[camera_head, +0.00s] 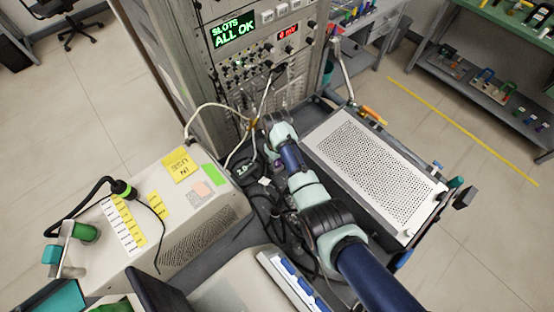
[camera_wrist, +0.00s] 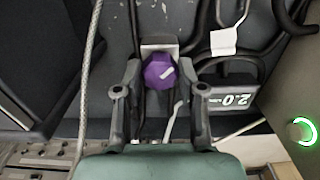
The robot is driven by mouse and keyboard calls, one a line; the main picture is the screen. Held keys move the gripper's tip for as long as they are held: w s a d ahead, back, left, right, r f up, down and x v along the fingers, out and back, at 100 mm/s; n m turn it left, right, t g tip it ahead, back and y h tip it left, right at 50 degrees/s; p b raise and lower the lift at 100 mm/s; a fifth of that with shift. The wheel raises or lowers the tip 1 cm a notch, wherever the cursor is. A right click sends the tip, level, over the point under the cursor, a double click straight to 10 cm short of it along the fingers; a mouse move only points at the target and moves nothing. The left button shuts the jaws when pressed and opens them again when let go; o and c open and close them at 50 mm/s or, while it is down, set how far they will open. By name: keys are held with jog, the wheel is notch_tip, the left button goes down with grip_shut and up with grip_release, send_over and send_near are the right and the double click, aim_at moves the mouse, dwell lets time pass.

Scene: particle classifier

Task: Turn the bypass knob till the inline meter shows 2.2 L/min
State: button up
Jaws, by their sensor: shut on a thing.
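The bypass knob (camera_wrist: 157,73) is purple and faceted, with a white mark on its face. It sits at the top middle of the wrist view, in front of a grey bracket (camera_wrist: 150,48). My gripper (camera_wrist: 160,76) is shut on the knob, with one finger on each side. The inline meter (camera_wrist: 228,96) is right of the knob and reads 2.0, upside down in that view. A small dark meter display also shows in the head view (camera_head: 243,170), left of my arm.
Dark hoses and a pale braided cable (camera_wrist: 87,75) run close around the knob. A panel with a green-lit button (camera_wrist: 303,131) stands at right. A perforated white box (camera_head: 370,165) lies right of my arm, a beige unit (camera_head: 150,215) left, and an instrument rack (camera_head: 255,60) behind.

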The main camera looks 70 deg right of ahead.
jog(key=o, duration=1.1)
jog(key=shift+o, duration=0.2)
notch_tip(320, 180, up, 12)
